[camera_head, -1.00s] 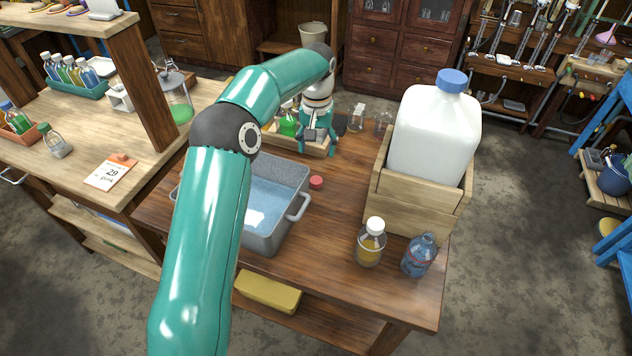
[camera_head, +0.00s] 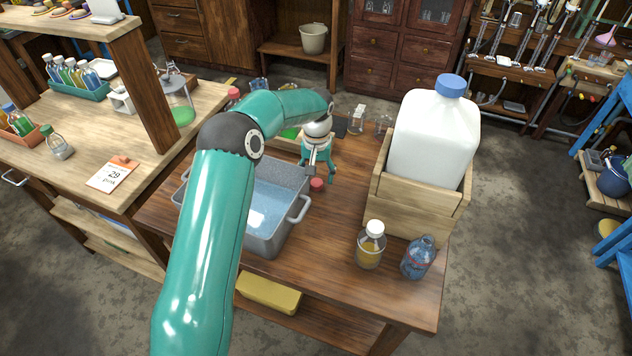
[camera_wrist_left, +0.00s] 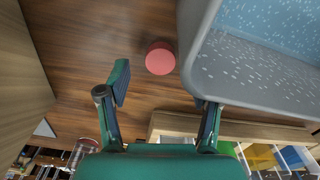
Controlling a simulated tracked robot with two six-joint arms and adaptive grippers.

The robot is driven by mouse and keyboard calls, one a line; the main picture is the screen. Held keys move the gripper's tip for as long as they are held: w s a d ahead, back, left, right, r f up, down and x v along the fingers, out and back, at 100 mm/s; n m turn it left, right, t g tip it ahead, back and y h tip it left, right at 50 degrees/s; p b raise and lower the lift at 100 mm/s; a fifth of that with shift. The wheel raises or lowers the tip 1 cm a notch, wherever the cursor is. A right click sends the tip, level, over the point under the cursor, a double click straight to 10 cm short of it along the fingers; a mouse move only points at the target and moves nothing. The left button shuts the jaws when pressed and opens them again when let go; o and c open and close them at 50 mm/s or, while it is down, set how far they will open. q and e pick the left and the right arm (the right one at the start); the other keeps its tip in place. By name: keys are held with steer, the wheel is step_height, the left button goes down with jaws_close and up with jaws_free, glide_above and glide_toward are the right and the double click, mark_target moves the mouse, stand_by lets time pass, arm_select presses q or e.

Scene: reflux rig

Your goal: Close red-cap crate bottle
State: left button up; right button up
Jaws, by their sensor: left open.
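A loose red cap (camera_head: 317,184) lies on the brown table beside the grey basin. It also shows in the left wrist view (camera_wrist_left: 160,58), ahead of the fingers and close to the basin wall. My left gripper (camera_head: 318,168) is open and empty, pointing down just above and behind the cap, not around it. In the left wrist view its two fingers (camera_wrist_left: 160,95) are spread apart. The wooden crate (camera_wrist_left: 180,124) with several bottles is partly hidden by my left arm; a green one (camera_head: 290,132) shows there. I cannot tell which crate bottle is uncapped. My right gripper is out of view.
The grey basin (camera_head: 281,240) with blue liquid stands left of the cap. A big white jug (camera_head: 433,137) in a wooden box (camera_head: 413,210) stands to the right. A yellow bottle (camera_head: 369,250) and a blue bottle (camera_head: 417,260) stand near the front edge. Table right of the cap is clear.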

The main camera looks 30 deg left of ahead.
mark_target(317, 184)
arm_select(q)
steer(key=shift+f, duration=1.3)
steer(key=shift+c, duration=0.2)
steer(key=c, duration=0.8)
